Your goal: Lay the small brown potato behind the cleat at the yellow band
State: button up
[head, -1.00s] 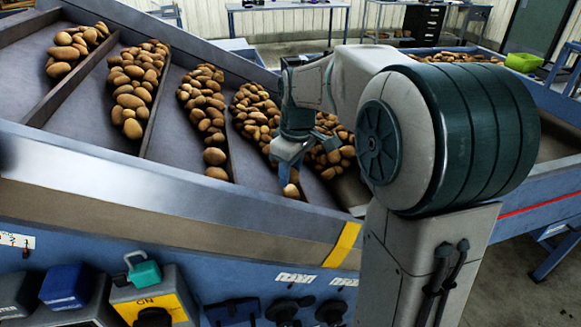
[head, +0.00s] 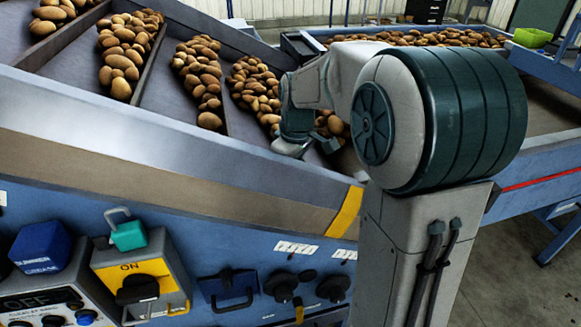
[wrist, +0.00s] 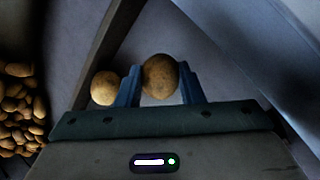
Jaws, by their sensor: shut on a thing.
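My gripper (wrist: 158,90) is shut on a small brown potato (wrist: 160,76), held between its two blue fingers in the wrist view. A second brown potato (wrist: 105,88) lies just left of the left finger, near a dark cleat (wrist: 108,45) that crosses the belt. In the head view my gripper (head: 292,148) is low over the belt, behind the near side rail (head: 180,160). The rail hides its fingertips and the held potato there. The yellow band (head: 345,212) is on the rail, right of and nearer than my gripper.
Heaps of potatoes (head: 197,70) lie along the cleats of the sloping belt, with more potatoes (wrist: 18,105) at the left of the wrist view. A control panel with an ON switch (head: 138,288) is below the rail. The belt right of the held potato looks bare (wrist: 230,70).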

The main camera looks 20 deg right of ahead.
jog(key=shift+f, duration=0.25)
jog(key=o, duration=1.1)
jog(key=shift+c, duration=0.2)
jog(key=shift+r, duration=0.1)
